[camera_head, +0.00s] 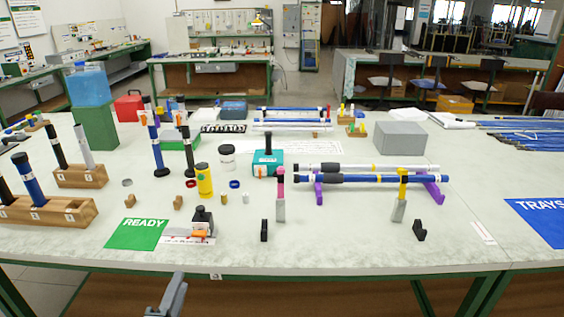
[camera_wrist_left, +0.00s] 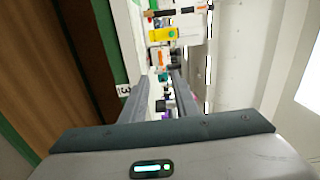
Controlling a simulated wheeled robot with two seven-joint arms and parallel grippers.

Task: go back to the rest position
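My left gripper (camera_head: 174,292) shows at the bottom edge of the head view, in front of the table's front edge and apart from everything on it. In the left wrist view its two fingers (camera_wrist_left: 160,84) stand apart with nothing held between them; table items show beyond the gap. My right gripper is in neither view. Blue and white rods with dark grips (camera_head: 370,179) lie across a purple stand (camera_head: 433,190) at the right middle of the table (camera_head: 330,255). Dark and blue rods (camera_head: 28,180) stand in wooden blocks (camera_head: 80,176) at the left.
A green READY mat (camera_head: 136,234) lies front left, a blue TRAYS mat (camera_head: 540,218) at the right. A yellow cylinder (camera_head: 204,180), a teal box (camera_head: 268,163) and a grey box (camera_head: 400,138) stand mid-table. The front strip of the table is mostly clear.

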